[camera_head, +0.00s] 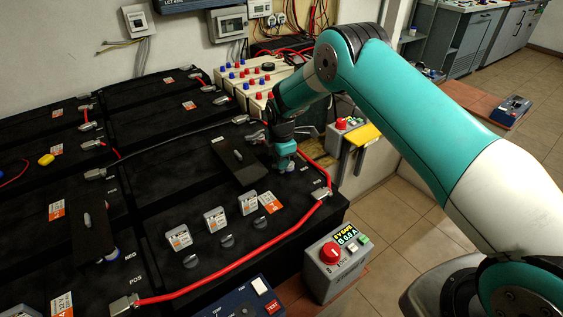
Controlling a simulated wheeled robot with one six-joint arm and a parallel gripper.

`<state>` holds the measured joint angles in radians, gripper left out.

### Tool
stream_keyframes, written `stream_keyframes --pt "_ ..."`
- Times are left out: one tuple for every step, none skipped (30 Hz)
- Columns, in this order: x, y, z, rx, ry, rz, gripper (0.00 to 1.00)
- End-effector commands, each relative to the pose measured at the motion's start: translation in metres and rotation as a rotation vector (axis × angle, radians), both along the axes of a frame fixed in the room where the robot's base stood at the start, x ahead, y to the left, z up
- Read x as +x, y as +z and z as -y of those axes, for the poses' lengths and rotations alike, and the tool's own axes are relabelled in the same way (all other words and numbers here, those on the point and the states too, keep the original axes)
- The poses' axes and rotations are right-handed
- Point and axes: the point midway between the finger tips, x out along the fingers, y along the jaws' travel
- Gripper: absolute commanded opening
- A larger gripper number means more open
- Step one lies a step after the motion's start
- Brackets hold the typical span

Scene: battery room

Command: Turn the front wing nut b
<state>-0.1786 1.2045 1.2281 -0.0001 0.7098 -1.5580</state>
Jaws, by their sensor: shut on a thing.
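My gripper (284,163) points down at the right end of the black battery, beside a dark plate. It is shut on a small part at the battery top, which I take to be the front wing nut b. The jaws hide nearly all of that part, so its angle cannot be told. The dark plate (229,168) lies just left of my gripper, with a small grey upright piece (238,154) on it.
A red cable (255,247) runs along the front battery to a terminal clamp (321,193). A grey box with a red button (331,252) stands front right. Cream batteries (252,84) stand behind my gripper.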

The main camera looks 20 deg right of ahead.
Motion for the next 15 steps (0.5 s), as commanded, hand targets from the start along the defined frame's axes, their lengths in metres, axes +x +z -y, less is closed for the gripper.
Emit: stream_keyframes --pt "0.0012 -0.0010 -0.0002 0.001 -0.036 0.004 0.00" --pt "0.0012 -0.0012 -0.0002 0.001 -0.060 0.004 0.00" --pt "0.0012 -0.0013 -0.0002 0.001 -0.095 0.004 0.00" --pt "0.0012 -0.0014 -0.0002 0.001 -0.121 0.004 0.00" --pt "0.0012 -0.0013 -0.0002 0.000 -0.149 0.004 0.00" --pt "0.0013 -0.0011 -0.0002 0.001 -0.187 0.005 0.00" --pt "0.0013 -0.0010 -0.0002 0.001 -0.215 0.005 0.00" --pt "0.0013 -0.0009 -0.0002 0.001 -0.244 0.005 0.00" --pt "0.0012 -0.0009 -0.0002 0.000 -0.283 0.004 0.00" --pt "0.0011 -0.0009 -0.0002 0.001 -0.311 0.004 0.00" --pt "0.0011 -0.0009 -0.0002 0.000 -0.340 0.004 0.00" --pt "0.0011 -0.0009 -0.0002 0.000 -0.378 0.004 0.00" --pt "0.0011 -0.0008 -0.0002 0.001 -0.406 0.003 0.00" --pt "0.0011 -0.0007 -0.0002 0.001 -0.435 0.004 0.00" --pt "0.0012 -0.0005 -0.0002 0.001 -0.473 0.004 0.00"
